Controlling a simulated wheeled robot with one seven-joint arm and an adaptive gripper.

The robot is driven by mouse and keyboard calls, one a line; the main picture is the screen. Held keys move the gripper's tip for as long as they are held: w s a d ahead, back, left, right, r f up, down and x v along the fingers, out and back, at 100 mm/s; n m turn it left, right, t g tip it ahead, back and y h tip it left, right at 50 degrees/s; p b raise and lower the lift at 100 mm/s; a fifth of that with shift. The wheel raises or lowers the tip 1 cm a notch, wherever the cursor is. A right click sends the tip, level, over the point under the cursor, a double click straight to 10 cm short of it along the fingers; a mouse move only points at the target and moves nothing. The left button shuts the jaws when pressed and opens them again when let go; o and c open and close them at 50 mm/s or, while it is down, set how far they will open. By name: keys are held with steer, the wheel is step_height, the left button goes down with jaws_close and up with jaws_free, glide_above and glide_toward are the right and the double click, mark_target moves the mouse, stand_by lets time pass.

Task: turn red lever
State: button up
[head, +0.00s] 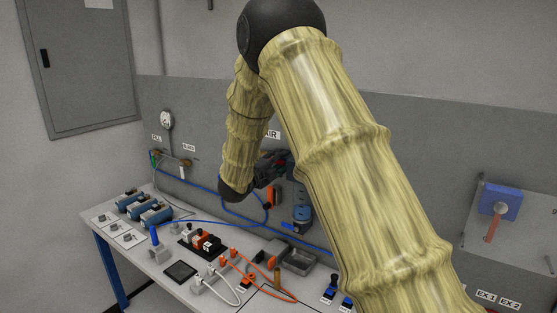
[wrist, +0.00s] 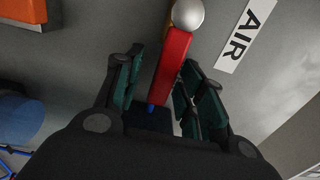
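The red lever (wrist: 172,62) shows in the wrist view as a straight red bar with a silver round knob (wrist: 188,15) at its upper end. It lies between the two dark green-padded fingers of my gripper (wrist: 164,88). The fingers are apart, with a gap between the lever and the left finger; the right finger is close beside the lever, and I cannot tell if it touches. In the head view my gripper (head: 272,168) is at the grey back panel, below the AIR label, partly hidden by my arm.
The AIR label (wrist: 246,37) is right of the lever.

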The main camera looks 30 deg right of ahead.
jaws_close()
steer(key=shift+f+b, duration=0.15)
steer(key=shift+b, duration=0.15)
